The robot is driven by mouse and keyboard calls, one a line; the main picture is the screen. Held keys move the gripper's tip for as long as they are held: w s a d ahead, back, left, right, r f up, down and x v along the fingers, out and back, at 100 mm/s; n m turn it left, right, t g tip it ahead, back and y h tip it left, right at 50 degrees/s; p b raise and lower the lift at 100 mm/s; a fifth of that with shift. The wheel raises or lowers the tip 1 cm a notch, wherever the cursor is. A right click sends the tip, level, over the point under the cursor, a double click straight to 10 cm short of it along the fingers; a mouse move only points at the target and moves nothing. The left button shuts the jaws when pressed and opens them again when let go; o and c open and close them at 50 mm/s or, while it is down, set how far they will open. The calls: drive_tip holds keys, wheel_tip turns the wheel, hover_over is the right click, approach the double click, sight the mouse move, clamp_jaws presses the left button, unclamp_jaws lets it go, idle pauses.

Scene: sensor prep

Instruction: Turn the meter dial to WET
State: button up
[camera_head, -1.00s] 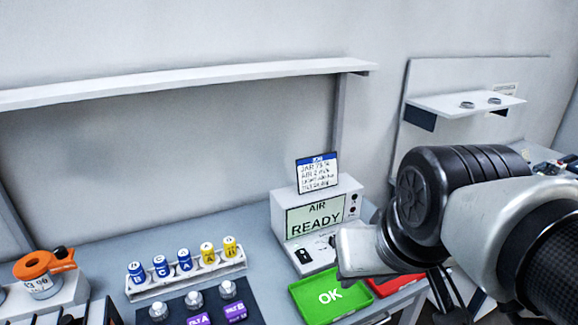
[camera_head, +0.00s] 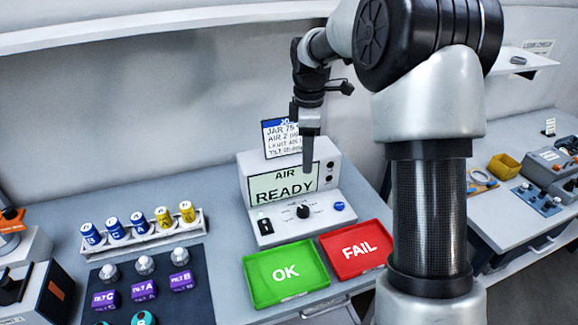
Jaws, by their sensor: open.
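The meter (camera_head: 245,178) is a white box at the back of the bench. Its screen (camera_head: 284,186) reads AIR and READY. On its sloping front panel sits a small black dial (camera_head: 303,211), with a dark switch (camera_head: 265,224) to its left and a blue button (camera_head: 338,206) to its right. The dial's markings are too small to read. My gripper (camera_head: 308,168) points down in front of the screen, above the dial and apart from it. It is open and empty, seen edge-on. It covers part of the screen and the card behind.
A green OK tray (camera_head: 255,291) and a red FAIL tray (camera_head: 333,268) lie in front of the meter. A rack (camera_head: 150,243) of blue and yellow vials and a dark mat (camera_head: 208,300) with purple blocks are left. A shelf (camera_head: 150,30) runs above.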

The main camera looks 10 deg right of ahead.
drive_tip(key=n, duration=0.2)
approach(303, 209)
drive_tip(key=shift+g, duration=0.3)
drive_tip(key=f, duration=0.5)
drive_tip(key=f+p, duration=0.1)
drive_tip(key=f, duration=0.2)
drive_tip(key=shift+w+d+f, duration=0.1)
drive_tip(key=shift+w, duration=0.15)
drive_tip(key=shift+c, duration=0.3)
drive_tip(key=c, duration=1)
